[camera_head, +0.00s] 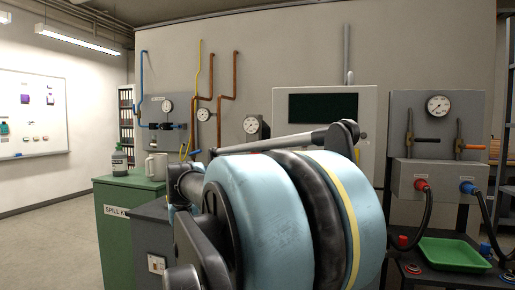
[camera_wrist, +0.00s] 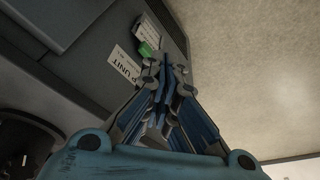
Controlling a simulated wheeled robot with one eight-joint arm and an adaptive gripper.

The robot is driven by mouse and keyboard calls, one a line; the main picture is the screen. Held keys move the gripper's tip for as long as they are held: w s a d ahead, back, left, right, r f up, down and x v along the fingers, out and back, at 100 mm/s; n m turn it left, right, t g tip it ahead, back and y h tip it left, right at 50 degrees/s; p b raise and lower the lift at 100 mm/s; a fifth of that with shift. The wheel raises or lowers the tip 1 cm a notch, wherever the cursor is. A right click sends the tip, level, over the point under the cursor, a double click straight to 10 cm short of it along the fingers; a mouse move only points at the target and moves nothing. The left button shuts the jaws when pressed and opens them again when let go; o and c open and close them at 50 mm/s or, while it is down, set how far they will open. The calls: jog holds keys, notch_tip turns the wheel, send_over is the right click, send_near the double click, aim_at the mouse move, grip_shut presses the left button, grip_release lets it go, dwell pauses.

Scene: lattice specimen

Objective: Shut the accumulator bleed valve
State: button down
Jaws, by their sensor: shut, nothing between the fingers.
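No valve in view carries a label I can read as the accumulator bleed valve. A smaller panel on the left wall (camera_head: 154,108) has a gauge (camera_head: 167,105) and blue pipework with dark fittings. My gripper (camera_wrist: 167,72) shows in the wrist view with its fingers together and empty, in front of a dark grey cabinet (camera_wrist: 75,75) with white labels and a small green part (camera_wrist: 147,50). The head view hides the gripper behind my arm.
My blue arm links fill the lower middle of the head view. A green cabinet (camera_head: 120,235) at left bears a bottle (camera_head: 119,160) and a mug (camera_head: 156,165). A green tray (camera_head: 448,253) lies at lower right, near black hoses (camera_head: 423,222). Open floor shows at left.

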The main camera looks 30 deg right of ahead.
jog(key=w+d+r+m+h, duration=0.1)
jog(key=w+d+r, duration=0.45)
jog(key=r, duration=0.25)
jog(key=w+d+r+m+t+h, duration=0.1)
jog(key=w+d+r+m, duration=0.1)
jog(key=w+d+r, duration=0.5)
jog(key=w+d+r+m, duration=0.1)
jog(key=w+d+r, duration=0.25)
jog(key=r, duration=0.45)
jog(key=w+d+r+m+h, duration=0.1)
jog(key=w+d+r+m, duration=0.15)
jog(key=d+r, duration=0.7)
jog(key=w+d+r+m+h, duration=0.25)
jog(key=d+r, duration=0.45)
jog(key=d, duration=0.6)
jog(key=shift+n+y, duration=0.35)
jog(key=shift+n, duration=0.15)
jog(key=x, duration=0.9)
jog(key=shift+w+d, duration=0.2)
jog(key=shift+w, duration=0.1)
notch_tip(320, 180, down, 3)
jog(key=shift+s+f, duration=0.1)
jog(key=shift+s, duration=0.05)
jog(key=shift+s+f, duration=0.1)
jog(key=shift+f, duration=0.55)
jog(key=shift+s+f, duration=0.35)
jog(key=shift+f, duration=0.4)
